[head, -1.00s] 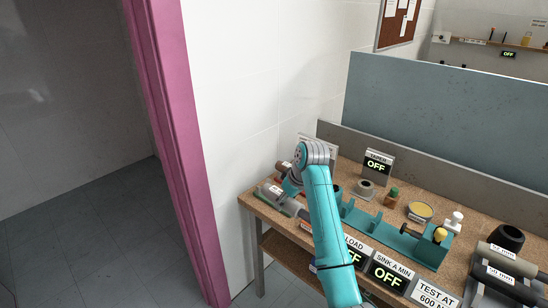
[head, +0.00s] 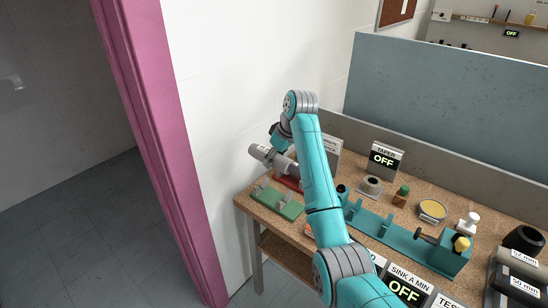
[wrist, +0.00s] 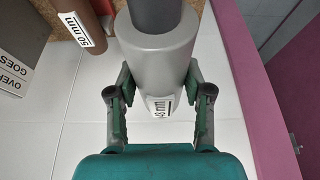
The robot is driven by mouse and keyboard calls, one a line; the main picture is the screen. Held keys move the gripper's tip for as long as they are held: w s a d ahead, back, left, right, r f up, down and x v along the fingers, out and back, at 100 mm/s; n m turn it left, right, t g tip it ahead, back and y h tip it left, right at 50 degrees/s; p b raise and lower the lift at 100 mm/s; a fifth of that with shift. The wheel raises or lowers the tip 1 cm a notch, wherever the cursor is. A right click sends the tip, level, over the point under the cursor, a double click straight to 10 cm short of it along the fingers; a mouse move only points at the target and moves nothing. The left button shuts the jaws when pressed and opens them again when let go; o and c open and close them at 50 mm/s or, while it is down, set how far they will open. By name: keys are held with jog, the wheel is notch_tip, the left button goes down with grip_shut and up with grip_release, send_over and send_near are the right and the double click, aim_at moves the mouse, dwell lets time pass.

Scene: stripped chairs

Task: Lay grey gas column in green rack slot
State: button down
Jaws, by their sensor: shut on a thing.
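The grey gas column (head: 268,156) is held in the air above the left end of the bench in the head view. It has a thick light-grey body and a darker, thinner rod. My gripper (wrist: 160,95) is shut on the thick body (wrist: 157,58), with a finger on each side; its white label shows between the fingers. The green rack (head: 277,204) lies on the bench below the column, near the left front corner, with small grey uprights on it. Its slots look empty. The rack is not seen in the wrist view.
A red rack (head: 288,183) lies just behind the green one. A brown column marked 50 mm (wrist: 81,28) shows in the wrist view. A long teal fixture (head: 400,240) stands to the right on the bench (head: 253,208). The white wall (head: 235,100) is close behind.

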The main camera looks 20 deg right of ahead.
aim_at(286, 168)
jog(key=shift+f, duration=5.8)
jog(key=shift+f, duration=0.5)
jog(key=c, duration=0.5)
grip_release()
jog(key=shift+o, duration=0.5)
jog(key=shift+s+f, duration=0.1)
jog(key=shift+f, duration=0.05)
jog(key=v, duration=1.2)
